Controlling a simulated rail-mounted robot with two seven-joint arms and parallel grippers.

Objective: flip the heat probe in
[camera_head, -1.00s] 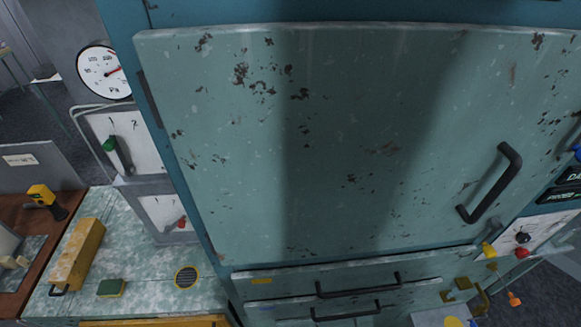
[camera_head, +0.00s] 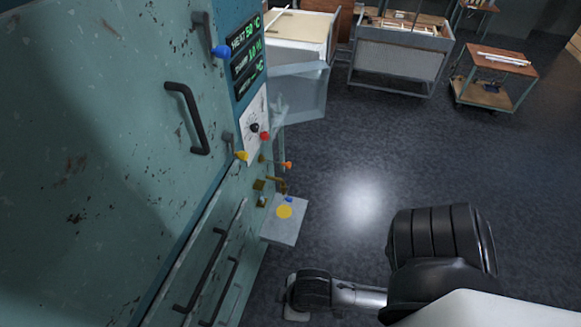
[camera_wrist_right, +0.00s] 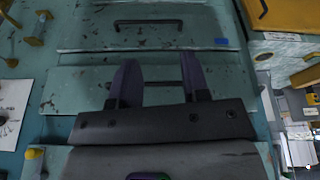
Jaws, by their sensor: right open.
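A teal cabinet (camera_head: 110,120) fills the left of the head view. On its side edge are a blue-knobbed lever (camera_head: 221,51) and a yellow-knobbed lever (camera_head: 240,156). Lower is a rod with an orange end (camera_head: 287,165) beside brass fittings (camera_head: 260,185). I cannot tell which of these is the heat probe. In the wrist view my right gripper (camera_wrist_right: 158,82) is open and empty, in front of the drawer fronts (camera_wrist_right: 85,85). A yellow knob (camera_wrist_right: 34,153) shows at the lower left there. My left gripper is not in view.
A small shelf (camera_head: 283,232) with a yellow disc juts from the cabinet's lower edge. Dark handles (camera_head: 187,117) stick out from the cabinet. Tables and a cart (camera_head: 495,75) stand at the back. The dark floor (camera_head: 370,150) between is clear.

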